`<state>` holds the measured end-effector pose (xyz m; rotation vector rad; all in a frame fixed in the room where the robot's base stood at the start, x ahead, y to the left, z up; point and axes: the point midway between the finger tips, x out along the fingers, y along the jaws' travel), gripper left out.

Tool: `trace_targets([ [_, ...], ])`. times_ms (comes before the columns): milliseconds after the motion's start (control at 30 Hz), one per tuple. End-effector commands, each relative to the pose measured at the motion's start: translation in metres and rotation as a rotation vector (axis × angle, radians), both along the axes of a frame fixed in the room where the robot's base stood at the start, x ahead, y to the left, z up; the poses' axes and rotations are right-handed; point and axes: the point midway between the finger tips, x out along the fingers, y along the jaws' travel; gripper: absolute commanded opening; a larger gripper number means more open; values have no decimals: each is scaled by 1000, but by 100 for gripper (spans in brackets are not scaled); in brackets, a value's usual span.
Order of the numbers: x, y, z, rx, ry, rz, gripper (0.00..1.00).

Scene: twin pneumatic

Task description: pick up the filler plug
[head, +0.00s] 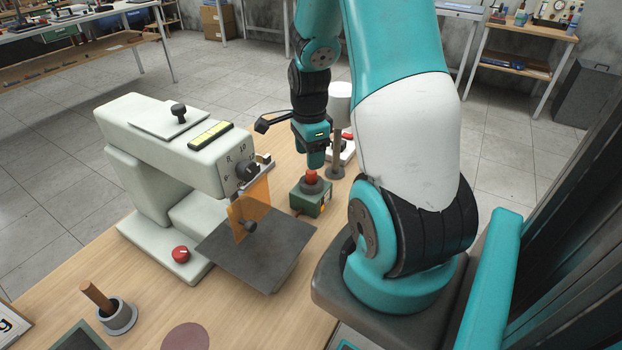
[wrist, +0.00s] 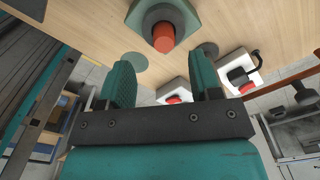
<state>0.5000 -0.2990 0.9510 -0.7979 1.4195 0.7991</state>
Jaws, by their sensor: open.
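The red cylinder standing in a dark collar looks like the filler plug (head: 312,177); it is upright on a small green block (head: 322,203). My gripper (head: 316,161) is pointing down just above it in the head view. In the wrist view the red plug (wrist: 164,37) and its green base (wrist: 183,12) lie ahead of my fingertips, roughly in line with the gap between them. The two teal fingers of my gripper (wrist: 162,65) are apart, with nothing between them. I cannot tell whether the fingers overlap the plug's top in height.
A pale press-like machine (head: 172,135) with an orange guard (head: 250,208) and dark plate (head: 262,250) stands left of the block. Behind the block are a grey-white post (head: 339,108) and a red button (head: 347,137). A wooden-handled tool (head: 97,296) stands at front left.

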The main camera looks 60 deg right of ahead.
Motion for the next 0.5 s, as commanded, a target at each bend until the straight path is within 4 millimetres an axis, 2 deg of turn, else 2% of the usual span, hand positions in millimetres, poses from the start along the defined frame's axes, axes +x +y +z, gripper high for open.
trace_targets([
  [233,-1,-2,-18,1,2,-3,58],
  [500,0,-7,-56,3,3,-3,58],
])
